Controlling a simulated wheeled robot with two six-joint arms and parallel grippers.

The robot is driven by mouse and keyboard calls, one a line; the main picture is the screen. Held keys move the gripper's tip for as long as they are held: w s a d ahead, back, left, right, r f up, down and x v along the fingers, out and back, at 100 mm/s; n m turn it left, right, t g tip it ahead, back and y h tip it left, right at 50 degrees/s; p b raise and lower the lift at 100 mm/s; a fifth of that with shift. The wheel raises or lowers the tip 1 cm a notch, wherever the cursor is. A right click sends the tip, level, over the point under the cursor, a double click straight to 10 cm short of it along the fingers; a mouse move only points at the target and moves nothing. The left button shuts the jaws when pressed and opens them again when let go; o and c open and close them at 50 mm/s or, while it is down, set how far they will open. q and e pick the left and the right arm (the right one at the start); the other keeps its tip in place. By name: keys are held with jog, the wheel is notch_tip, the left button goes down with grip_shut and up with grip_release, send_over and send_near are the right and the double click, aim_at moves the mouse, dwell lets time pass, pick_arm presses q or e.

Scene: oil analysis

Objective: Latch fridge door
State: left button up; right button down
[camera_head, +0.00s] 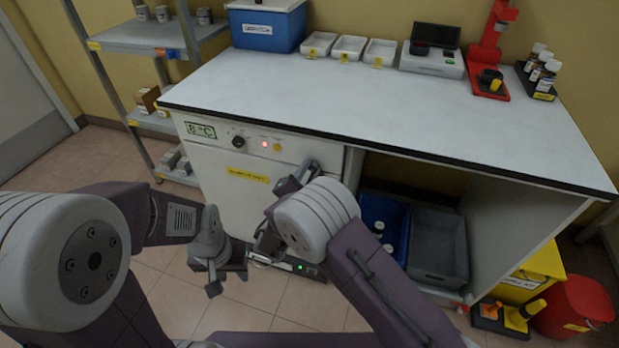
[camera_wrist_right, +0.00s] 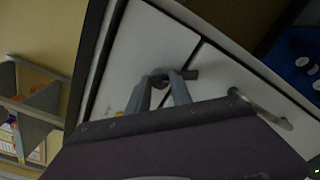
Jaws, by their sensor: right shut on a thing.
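The white fridge (camera_head: 222,168) stands under the left part of the bench. Its door (camera_wrist_right: 221,72) looks flush with the front in the right wrist view, parted from the strip above by a dark seam. My right gripper (camera_wrist_right: 166,80) is shut on the grey latch (camera_wrist_right: 187,74) at this seam. In the head view the latch (camera_head: 293,181) shows partly behind my right wrist. A bar handle (camera_wrist_right: 262,108) is on the door beyond the latch, apart from the fingers. My left gripper (camera_head: 228,278) hangs in front of the fridge, open and empty, fingers pointing down.
The bench top (camera_head: 380,105) overhangs the fridge front. A blue crate (camera_head: 384,222) and a grey crate (camera_head: 438,245) stand under the bench to the right. A metal shelf (camera_head: 140,38) stands at the left. The tiled floor (camera_head: 165,285) in front is clear.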

jog(key=m+b, duration=0.1)
jog(key=b, duration=0.1)
jog(key=m+b, duration=0.1)
jog(key=m, duration=0.1)
jog(key=m+b, duration=0.1)
jog(key=b, duration=0.1)
jog(key=shift+f+b, duration=0.25)
jog(key=shift+b, duration=0.05)
jog(key=shift+r+m+b, duration=0.25)
jog(key=shift+m+b, duration=0.55)
jog(key=c, duration=1.1)
grip_release()
jog(key=shift+c, duration=0.2)
jog(key=b+v, duration=0.2)
jog(key=v, duration=0.7)
